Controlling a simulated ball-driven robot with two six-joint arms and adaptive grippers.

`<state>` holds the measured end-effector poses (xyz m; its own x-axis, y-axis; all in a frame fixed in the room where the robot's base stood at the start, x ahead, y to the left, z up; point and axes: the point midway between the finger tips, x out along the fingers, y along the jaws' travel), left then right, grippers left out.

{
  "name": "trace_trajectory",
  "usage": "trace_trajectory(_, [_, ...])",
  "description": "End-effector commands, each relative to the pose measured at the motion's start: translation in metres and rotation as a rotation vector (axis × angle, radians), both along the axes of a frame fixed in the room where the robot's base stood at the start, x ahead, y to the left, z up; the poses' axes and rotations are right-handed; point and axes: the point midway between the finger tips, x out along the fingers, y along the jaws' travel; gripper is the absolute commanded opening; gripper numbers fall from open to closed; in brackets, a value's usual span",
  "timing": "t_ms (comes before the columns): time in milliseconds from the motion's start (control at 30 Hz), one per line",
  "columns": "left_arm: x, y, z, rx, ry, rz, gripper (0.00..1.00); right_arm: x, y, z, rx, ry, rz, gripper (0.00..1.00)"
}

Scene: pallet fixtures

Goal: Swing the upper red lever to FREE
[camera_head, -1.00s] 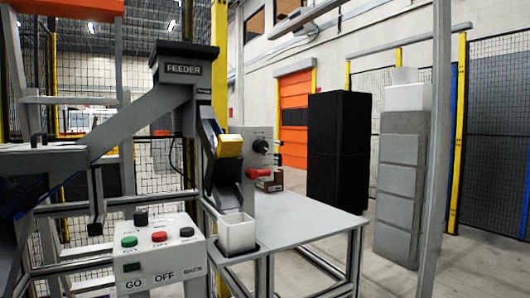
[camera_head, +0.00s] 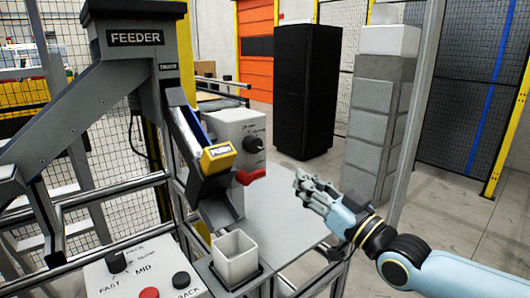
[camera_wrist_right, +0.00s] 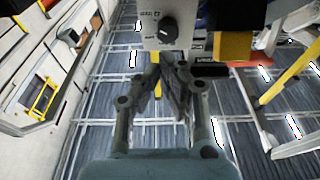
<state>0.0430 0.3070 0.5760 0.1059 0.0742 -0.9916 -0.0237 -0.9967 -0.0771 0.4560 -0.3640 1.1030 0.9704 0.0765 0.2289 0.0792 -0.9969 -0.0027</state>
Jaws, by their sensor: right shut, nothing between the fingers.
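A red lever (camera_head: 251,177) sticks out to the right from the lower part of a grey-white control box beside the feeder chute. Only this one red lever shows clearly, and I cannot read a FREE mark near it. My left gripper is not in view.
The control box (camera_head: 232,133) carries a black knob (camera_head: 254,144). A yellow PUSH flap (camera_head: 218,157) sits on the chute, with a white bin (camera_head: 235,258) below. A button panel (camera_head: 140,276) stands at the front left. The grey table (camera_head: 290,232) is bare.

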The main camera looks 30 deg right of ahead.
Motion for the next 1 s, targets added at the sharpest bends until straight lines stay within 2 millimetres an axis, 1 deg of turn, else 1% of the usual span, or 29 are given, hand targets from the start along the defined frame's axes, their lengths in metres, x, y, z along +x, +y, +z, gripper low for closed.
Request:
trace_trajectory(33, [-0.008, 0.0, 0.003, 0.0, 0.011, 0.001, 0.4, 0.0, 0.0, 0.003, -0.001, 0.001, 0.0, 0.0])
trace_trajectory(100, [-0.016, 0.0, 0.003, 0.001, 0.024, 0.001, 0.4, 0.0, 0.0, 0.003, -0.001, 0.002, 0.0, 0.0])
trace_trajectory(233, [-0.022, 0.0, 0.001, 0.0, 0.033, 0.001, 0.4, 0.0, 0.0, 0.002, -0.001, 0.002, 0.0, 0.0])
trace_trajectory(333, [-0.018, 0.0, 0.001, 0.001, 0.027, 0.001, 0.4, 0.0, 0.0, 0.001, -0.001, 0.002, -0.001, 0.0])
trace_trajectory(433, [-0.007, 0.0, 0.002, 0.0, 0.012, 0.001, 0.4, 0.001, 0.0, 0.002, -0.001, 0.002, -0.001, 0.0])
trace_trajectory(567, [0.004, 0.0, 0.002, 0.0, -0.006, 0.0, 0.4, 0.012, 0.001, 0.004, -0.001, 0.0, -0.001, 0.0])
trace_trajectory(667, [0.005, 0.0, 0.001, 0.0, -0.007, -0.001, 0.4, 0.028, 0.002, 0.009, 0.0, -0.003, -0.002, 0.0])
trace_trajectory(1000, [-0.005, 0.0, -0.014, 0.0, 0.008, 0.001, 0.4, 0.098, 0.007, 0.023, 0.0, -0.001, -0.002, 0.0])
